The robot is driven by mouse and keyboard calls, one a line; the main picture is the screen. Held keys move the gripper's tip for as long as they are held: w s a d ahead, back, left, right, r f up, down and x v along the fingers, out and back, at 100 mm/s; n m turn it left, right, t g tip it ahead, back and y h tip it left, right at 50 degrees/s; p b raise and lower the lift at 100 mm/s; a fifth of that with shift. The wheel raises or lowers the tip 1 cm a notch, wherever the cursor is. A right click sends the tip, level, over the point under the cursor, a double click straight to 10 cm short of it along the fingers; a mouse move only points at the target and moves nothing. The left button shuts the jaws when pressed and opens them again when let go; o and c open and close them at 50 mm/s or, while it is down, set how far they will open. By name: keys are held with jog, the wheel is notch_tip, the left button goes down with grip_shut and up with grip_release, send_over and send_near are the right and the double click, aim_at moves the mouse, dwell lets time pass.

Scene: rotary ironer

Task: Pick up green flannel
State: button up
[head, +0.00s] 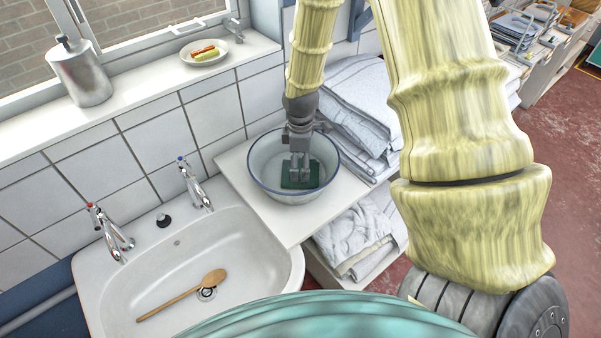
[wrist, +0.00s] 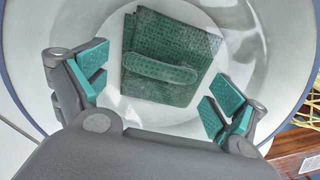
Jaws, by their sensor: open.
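The green flannel (head: 313,174) lies folded on the bottom of a white enamel bowl with a blue rim (head: 257,178). In the wrist view the flannel (wrist: 168,55) shows as a dark green textured square with a strap-like fold across it, and the bowl (wrist: 245,25) surrounds it. My gripper (head: 299,174) points down into the bowl, over the flannel. The flannel lies ahead of the fingertips; the height gap is hard to judge.
The bowl stands on a white shelf unit (head: 240,205) beside a sink (head: 250,262) holding a wooden spoon (head: 180,296). Folded towels (head: 360,100) are stacked close behind it, with more cloths (head: 355,240) below. Taps (head: 196,185) and a tiled wall are to the left.

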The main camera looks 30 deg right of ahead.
jog(key=shift+s+f, duration=0.1)
jog(key=shift+f, duration=0.95)
jog(key=c, duration=1.1)
jog(key=shift+o, duration=0.2)
jog(key=shift+r, duration=0.1)
notch_tip(320, 180, up, 13)
jog(key=shift+p, duration=0.3)
